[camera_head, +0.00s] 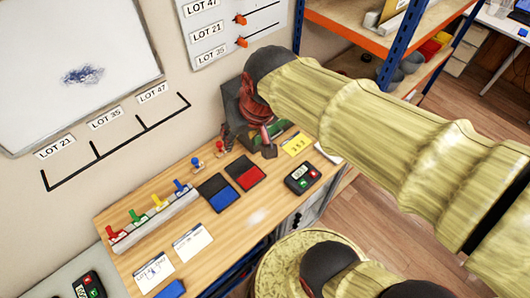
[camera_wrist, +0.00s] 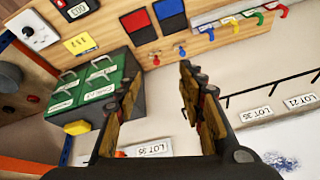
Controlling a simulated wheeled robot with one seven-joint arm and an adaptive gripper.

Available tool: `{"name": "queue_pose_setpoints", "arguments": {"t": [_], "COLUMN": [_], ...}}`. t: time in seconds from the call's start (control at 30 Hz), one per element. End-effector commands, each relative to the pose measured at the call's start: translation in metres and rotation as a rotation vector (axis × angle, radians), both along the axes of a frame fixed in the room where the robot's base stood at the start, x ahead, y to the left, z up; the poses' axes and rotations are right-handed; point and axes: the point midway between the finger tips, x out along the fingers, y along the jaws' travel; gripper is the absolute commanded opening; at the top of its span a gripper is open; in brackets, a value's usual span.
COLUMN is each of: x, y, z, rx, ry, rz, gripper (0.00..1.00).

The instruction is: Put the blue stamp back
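A small blue-topped stamp (camera_head: 196,163) stands upright on the wooden table behind the blue ink pad (camera_head: 218,194); it also shows in the wrist view (camera_wrist: 182,51). A red-topped stamp (camera_head: 220,148) stands beside it, behind the red ink pad (camera_head: 245,173). My gripper (camera_wrist: 158,105) is open, with its two fingers well apart and nothing between them. In the head view it is partly hidden by my arm near the wall, right of the stamps. Both stamps are apart from the fingers.
A rack (camera_head: 150,222) with red, yellow, green and blue handles lies along the table's left part. Green boxes (camera_wrist: 104,82) stand near my gripper. A small device (camera_head: 302,178), a yellow note (camera_head: 296,145) and white cards (camera_head: 192,242) lie on the table. The wall is close behind.

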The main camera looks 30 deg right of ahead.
Motion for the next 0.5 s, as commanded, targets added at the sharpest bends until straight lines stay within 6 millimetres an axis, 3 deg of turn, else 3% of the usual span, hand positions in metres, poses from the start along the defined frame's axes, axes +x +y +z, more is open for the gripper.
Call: {"name": "queue_pose_setpoints", "arguments": {"t": [0.03, 0.1, 0.2, 0.33, 0.5], "x": [-0.019, -0.04, -0.062, -0.076, -0.079], "y": [-0.005, -0.01, -0.015, -0.019, -0.02], "z": [0.005, 0.007, 0.007, 0.006, 0.005], "rx": [-0.02, -0.048, -0.077, -0.1, -0.105], "ry": [-0.024, -0.045, -0.066, -0.081, -0.081], "rz": [0.017, 0.043, 0.068, 0.086, 0.09], "gripper": [0.39, 0.39, 0.39, 0.39, 0.39]}}
